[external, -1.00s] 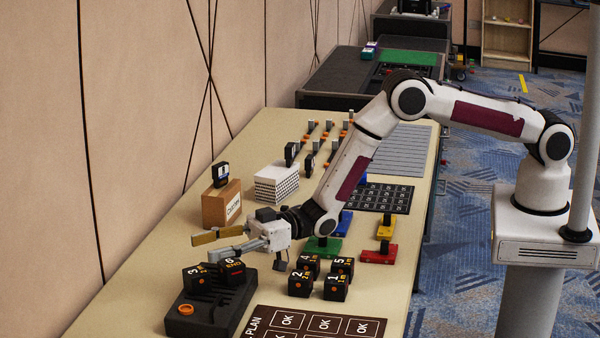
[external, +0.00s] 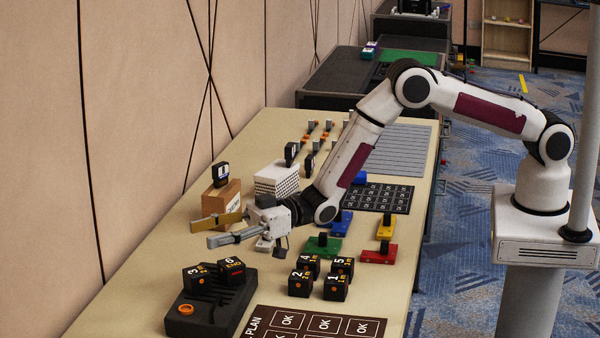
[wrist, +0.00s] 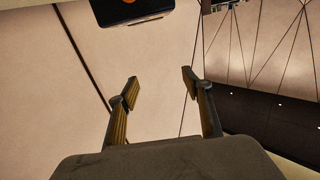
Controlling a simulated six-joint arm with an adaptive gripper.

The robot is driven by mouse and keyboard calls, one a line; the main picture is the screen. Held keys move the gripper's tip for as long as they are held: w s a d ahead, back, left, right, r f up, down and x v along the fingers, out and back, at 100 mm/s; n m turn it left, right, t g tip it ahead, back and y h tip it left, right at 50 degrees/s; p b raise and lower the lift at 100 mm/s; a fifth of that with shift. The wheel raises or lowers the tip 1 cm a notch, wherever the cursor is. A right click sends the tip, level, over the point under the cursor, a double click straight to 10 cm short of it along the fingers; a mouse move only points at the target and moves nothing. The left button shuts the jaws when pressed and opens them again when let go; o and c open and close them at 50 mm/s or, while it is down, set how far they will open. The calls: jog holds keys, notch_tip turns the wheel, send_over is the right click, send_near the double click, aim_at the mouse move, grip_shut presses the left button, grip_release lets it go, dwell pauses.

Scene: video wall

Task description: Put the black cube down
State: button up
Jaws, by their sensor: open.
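A black cube marked 6 (external: 231,271) and a black cube marked 3 (external: 196,278) sit side by side on a dark tray-like base (external: 200,318). Several more black numbered cubes, among them one marked 1 (external: 336,287), stand together on the table to the right. My gripper (external: 212,231) is above and behind the dark base, pointing left. It is open, with nothing between its fingers. In the wrist view my gripper's fingers (wrist: 160,85) are apart, with only wall behind them. A dark object with an orange spot (wrist: 132,10) shows at the top edge.
A cardboard box (external: 221,202) with a dark item on top stands close behind my gripper, and a white stack (external: 277,181) is beyond it. Red (external: 378,257), green (external: 323,246) and yellow blocks lie right. A plan board (external: 310,325) lies at the front.

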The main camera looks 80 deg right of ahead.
jog(key=shift+r, duration=0.1)
jog(key=w+d+r+m+h, duration=0.1)
jog(key=d+r+m+h, duration=0.35)
jog(key=d+r, duration=0.85)
jog(key=s+d+r+m+g+h, duration=0.1)
jog(key=s+d+r+h, duration=0.4)
jog(key=s+d, duration=0.4)
jog(key=s+d+r+m+g+h, duration=0.1)
jog(key=s+d+r+h, duration=0.1)
jog(key=s+d+r, duration=0.6)
jog(key=s+d+f+m+g, duration=0.1)
jog(key=s+d+f+g, duration=0.1)
jog(key=s, duration=1.5)
jog(key=s+d+f+m+g+h, duration=0.1)
jog(key=s+d+f+g, duration=0.2)
jog(key=s, duration=1.4)
jog(key=d+f, duration=0.1)
jog(key=d, duration=0.2)
jog(key=shift+d+f, duration=0.3)
jog(key=shift+f, duration=0.1)
